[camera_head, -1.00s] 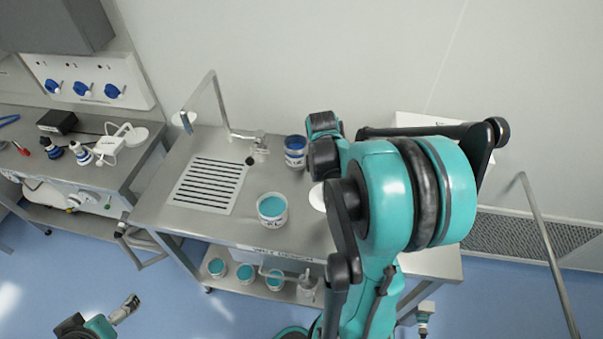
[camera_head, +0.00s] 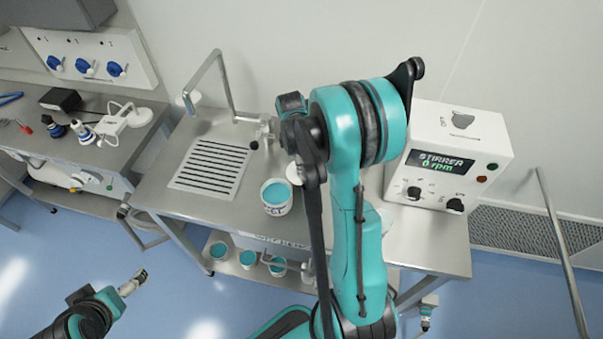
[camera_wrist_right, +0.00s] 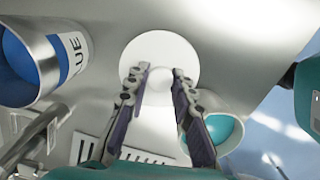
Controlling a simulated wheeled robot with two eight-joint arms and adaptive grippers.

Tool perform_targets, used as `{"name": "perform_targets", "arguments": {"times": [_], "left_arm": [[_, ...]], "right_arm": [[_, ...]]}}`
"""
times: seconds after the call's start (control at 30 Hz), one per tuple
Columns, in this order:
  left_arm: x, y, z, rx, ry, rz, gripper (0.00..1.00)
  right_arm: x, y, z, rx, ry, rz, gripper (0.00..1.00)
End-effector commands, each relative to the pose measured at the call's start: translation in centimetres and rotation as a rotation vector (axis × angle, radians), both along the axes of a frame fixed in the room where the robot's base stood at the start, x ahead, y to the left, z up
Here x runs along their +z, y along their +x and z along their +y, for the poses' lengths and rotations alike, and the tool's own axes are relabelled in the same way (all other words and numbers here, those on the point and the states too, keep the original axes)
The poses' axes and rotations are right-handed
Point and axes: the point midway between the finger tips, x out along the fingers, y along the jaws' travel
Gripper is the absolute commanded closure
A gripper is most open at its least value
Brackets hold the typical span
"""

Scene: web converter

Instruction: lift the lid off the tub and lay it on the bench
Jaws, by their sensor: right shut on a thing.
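The white lid (camera_wrist_right: 158,48) is a round disc with a knob, and my right gripper (camera_wrist_right: 160,78) is shut on the knob. In the head view the lid (camera_head: 294,174) shows partly behind my right arm, just right of and behind the tub. The tub (camera_head: 276,204) stands open on the steel bench (camera_head: 190,207) with teal contents; it also shows in the right wrist view (camera_wrist_right: 226,146), beside the right finger. I cannot tell how high the lid is above the bench. My left gripper (camera_head: 134,282) hangs low at the left, away from the bench; its jaws are unclear.
A tub labelled BLUE (camera_wrist_right: 42,62) stands close left of the lid in the right wrist view. A white stirrer box (camera_head: 450,150) stands at the bench's right. A slotted drain panel (camera_head: 212,168) and a bent pipe (camera_head: 225,82) are left. Several teal tubs (camera_head: 248,258) sit below.

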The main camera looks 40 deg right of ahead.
Motion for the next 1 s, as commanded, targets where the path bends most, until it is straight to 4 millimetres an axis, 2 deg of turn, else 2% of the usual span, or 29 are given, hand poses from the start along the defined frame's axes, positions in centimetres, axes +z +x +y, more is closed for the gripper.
{"name": "perform_targets", "arguments": {"times": [0.23, 0.6, 0.63, 0.7, 1.0], "left_arm": [[-1.1, 0.0, 0.0, 0.000, 0.000, 0.000, 0.00], [-1.4, 0.0, 0.0, 0.000, 0.000, 0.000, 0.00], [-1.4, 0.0, 0.0, 0.000, 0.000, 0.000, 0.00], [-1.3, 0.0, 0.0, 0.000, 0.000, 0.000, 0.00], [-1.2, 0.0, 0.0, 0.000, 0.000, 0.000, 0.00]], "right_arm": [[-3.6, 0.0, 0.0, 0.000, 0.000, 0.000, 1.00], [-4.0, 0.0, 0.0, 0.000, 0.000, 0.000, 1.00], [-4.0, 0.0, 0.0, 0.000, 0.000, 0.000, 0.74], [-3.9, 0.0, 0.0, 0.000, 0.000, 0.000, 0.56], [-3.8, 0.0, 0.0, 0.000, 0.000, 0.000, 0.56]]}}
